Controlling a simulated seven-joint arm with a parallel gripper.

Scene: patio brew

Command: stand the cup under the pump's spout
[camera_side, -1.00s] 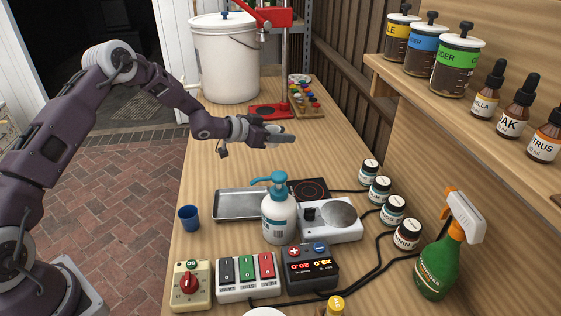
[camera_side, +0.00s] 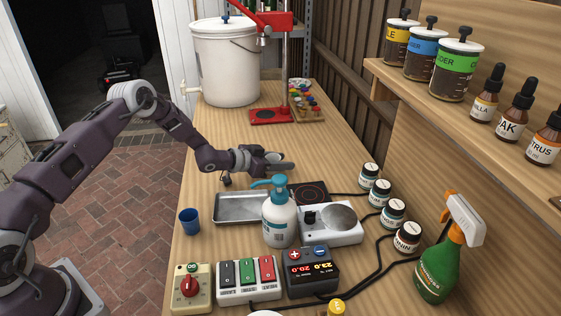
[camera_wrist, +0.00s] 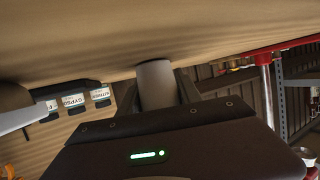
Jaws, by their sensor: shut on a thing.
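The pump bottle (camera_side: 279,222), white with a blue head, stands upright on the bench in the side view. Its blue spout (camera_side: 256,182) points left, over the metal tray. A small blue cup (camera_side: 189,222) stands upright left of the tray, apart from my gripper. My gripper (camera_side: 280,164) is behind the pump bottle in the side view, above the bench. It is shut on a pale cylinder (camera_wrist: 155,84), which shows between the fingers in the wrist view. The fingers mostly hide this cylinder in the side view, and I cannot tell what it is.
The shallow metal tray (camera_side: 228,219) is empty beside the pump bottle. A scale (camera_side: 342,236), a black hotplate (camera_side: 318,191) and a switch box (camera_side: 250,293) crowd the bottle. Small jars (camera_side: 381,190) and cables lie right. The bench's left middle is clear.

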